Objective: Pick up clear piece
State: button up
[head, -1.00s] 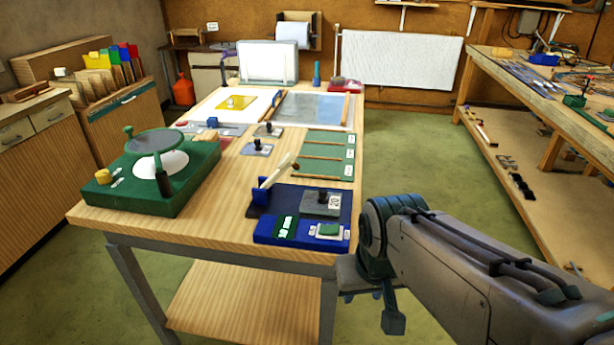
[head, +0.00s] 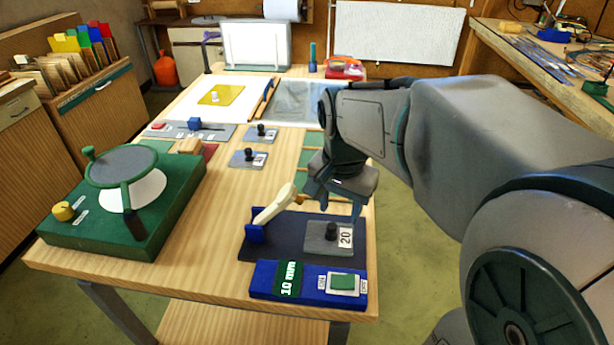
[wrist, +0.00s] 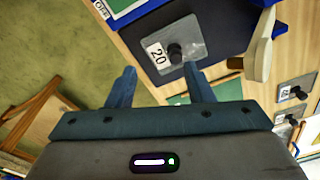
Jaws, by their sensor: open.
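My gripper (head: 338,203) hangs over the right side of the table, behind the dark blue mat. In the wrist view its two fingers (wrist: 160,84) are apart with nothing between them. A flat grey, glassy plate (head: 322,239) with a black knob and a "20" label lies on the mat. It also shows beyond the fingertips in the wrist view (wrist: 190,43). Two smaller grey plates with black knobs, one nearer (head: 243,159) and one farther (head: 256,137), lie left of the gripper. I cannot tell which plate is the clear piece.
A cream-handled tool (head: 276,206) leans in a blue holder beside the 20 plate. A blue block marked 10 mm (head: 262,279) lies at the front edge. A green base with a round disc (head: 75,233) stands at left. A large glassy sheet (head: 290,103) lies at the back.

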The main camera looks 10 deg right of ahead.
aim_at(331, 226)
jog(key=w+r+m+g+p, duration=0.1)
jog(key=w+r+m, duration=0.1)
jog(key=w+m, duration=0.3)
notch_tip(331, 226, down, 14)
jog(key=shift+d+r+p, duration=0.1)
jog(key=shift+p, duration=0.3)
jog(key=c, duration=0.9)
